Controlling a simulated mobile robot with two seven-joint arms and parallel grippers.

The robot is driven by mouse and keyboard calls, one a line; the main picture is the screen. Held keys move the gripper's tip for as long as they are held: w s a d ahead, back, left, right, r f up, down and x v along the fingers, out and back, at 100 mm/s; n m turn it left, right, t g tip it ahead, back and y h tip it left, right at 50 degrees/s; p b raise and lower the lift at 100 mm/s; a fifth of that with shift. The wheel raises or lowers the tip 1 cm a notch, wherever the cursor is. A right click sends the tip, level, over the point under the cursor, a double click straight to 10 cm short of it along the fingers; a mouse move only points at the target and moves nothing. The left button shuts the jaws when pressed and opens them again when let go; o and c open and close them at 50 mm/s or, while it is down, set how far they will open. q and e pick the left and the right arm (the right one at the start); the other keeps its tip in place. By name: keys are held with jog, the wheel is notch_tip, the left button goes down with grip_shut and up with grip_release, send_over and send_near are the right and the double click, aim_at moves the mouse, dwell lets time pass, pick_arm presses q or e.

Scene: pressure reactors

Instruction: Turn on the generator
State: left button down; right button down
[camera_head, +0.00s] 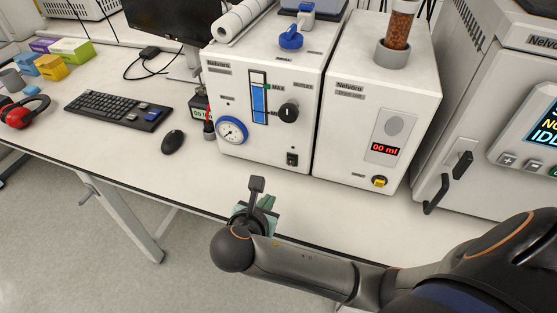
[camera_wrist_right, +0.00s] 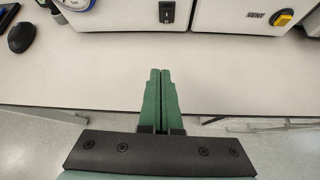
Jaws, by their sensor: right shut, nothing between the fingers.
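A white unit (camera_head: 222,92) with a pressure gauge (camera_head: 232,130), a blue level window and a black knob (camera_head: 289,111) stands on the bench. It may be the generator; its small label is too blurred to read. A black rocker switch (camera_head: 292,160) sits low on its front; the switch also shows in the right wrist view (camera_wrist_right: 168,12). My right gripper (camera_head: 268,203) is at the bench's front edge, below and in front of this switch, apart from it. Its green fingers (camera_wrist_right: 160,72) are shut and empty, pointing toward the unit. My left gripper is not in view.
A second white unit (camera_head: 350,130) with a red display and yellow knob (camera_head: 379,182) stands to the right. A larger machine (camera_head: 450,120) with black handles is beyond it. A mouse (camera_head: 172,142) and keyboard (camera_head: 118,110) lie left. The bench strip before the units is clear.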

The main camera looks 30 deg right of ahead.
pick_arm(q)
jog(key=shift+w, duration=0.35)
pick_arm(e)
jog(key=shift+w+d+r+n+h, duration=0.15)
jog(key=shift+r+n+h, duration=0.1)
jog(key=shift+r, duration=0.3)
jog(key=shift+d+r+n+h, duration=0.15)
jog(key=shift+r+h, duration=0.1)
jog(key=shift+r, duration=0.25)
